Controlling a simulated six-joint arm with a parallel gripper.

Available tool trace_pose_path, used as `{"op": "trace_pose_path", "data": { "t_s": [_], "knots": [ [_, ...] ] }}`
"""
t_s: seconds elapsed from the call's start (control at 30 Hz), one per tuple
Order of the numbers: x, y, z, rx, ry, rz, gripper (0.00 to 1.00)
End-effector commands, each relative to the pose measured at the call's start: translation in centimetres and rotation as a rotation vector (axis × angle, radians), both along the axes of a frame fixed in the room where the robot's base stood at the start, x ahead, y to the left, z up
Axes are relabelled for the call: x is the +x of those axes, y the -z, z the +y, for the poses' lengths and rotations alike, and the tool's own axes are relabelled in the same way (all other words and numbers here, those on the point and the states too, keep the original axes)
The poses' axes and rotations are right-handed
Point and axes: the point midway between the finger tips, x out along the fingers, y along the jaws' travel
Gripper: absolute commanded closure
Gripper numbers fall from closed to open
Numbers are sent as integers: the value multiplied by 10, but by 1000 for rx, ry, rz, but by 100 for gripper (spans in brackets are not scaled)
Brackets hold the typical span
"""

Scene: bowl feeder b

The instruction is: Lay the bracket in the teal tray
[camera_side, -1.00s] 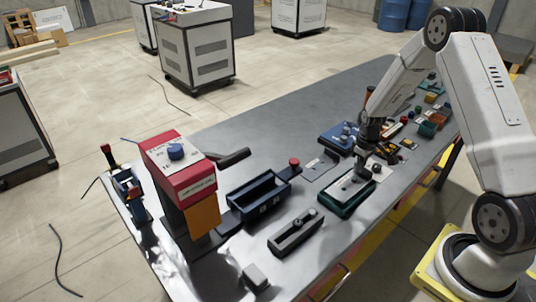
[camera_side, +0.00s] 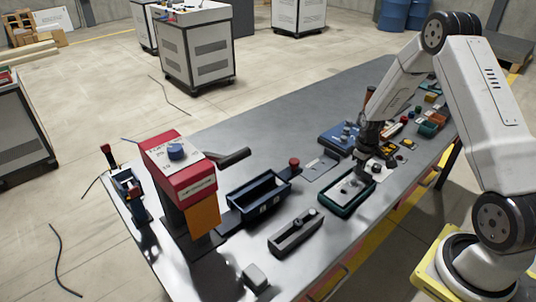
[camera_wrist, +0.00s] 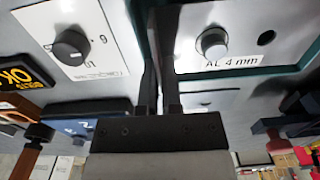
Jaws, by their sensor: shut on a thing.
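The teal tray (camera_side: 343,213) sits on the bench under my gripper. My gripper (camera_side: 362,172) points down at the tray's far right part. A pale grey plate, which I take to be the bracket (camera_side: 341,190), lies flat at the tray, inside its rim as seen from the side. In the wrist view, the plate labelled "AL 4 mm" (camera_wrist: 190,60) shows a stud and a dark hole, with teal edging below it. My gripper's dark fingers (camera_wrist: 159,45) are close together beside it. The grip point itself is hidden, and I cannot tell whether the plate touches the tray floor.
A dark blue bin (camera_side: 260,196) and a grey block with a slot (camera_side: 296,234) stand left of the tray. A red press-like unit (camera_side: 180,167) is further left. A blue fixture (camera_side: 338,138) and several small coloured parts lie behind and to the right.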

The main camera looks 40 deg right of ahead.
Motion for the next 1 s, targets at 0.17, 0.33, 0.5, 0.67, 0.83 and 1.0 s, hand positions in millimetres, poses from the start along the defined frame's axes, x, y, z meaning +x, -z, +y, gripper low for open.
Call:
{"op": "trace_pose_path", "data": {
  "t_s": [0.17,0.33,0.5,0.67,0.83,1.0],
  "knots": [
    [0,3,0,0,0,0,100],
    [0,4,0,0,0,0,72],
    [0,4,0,0,0,0,53],
    [0,4,0,0,0,0,53],
    [0,-1,0,-1,0,-1,53],
    [1,-13,-1,-2,0,-3,53]
  ]
}}
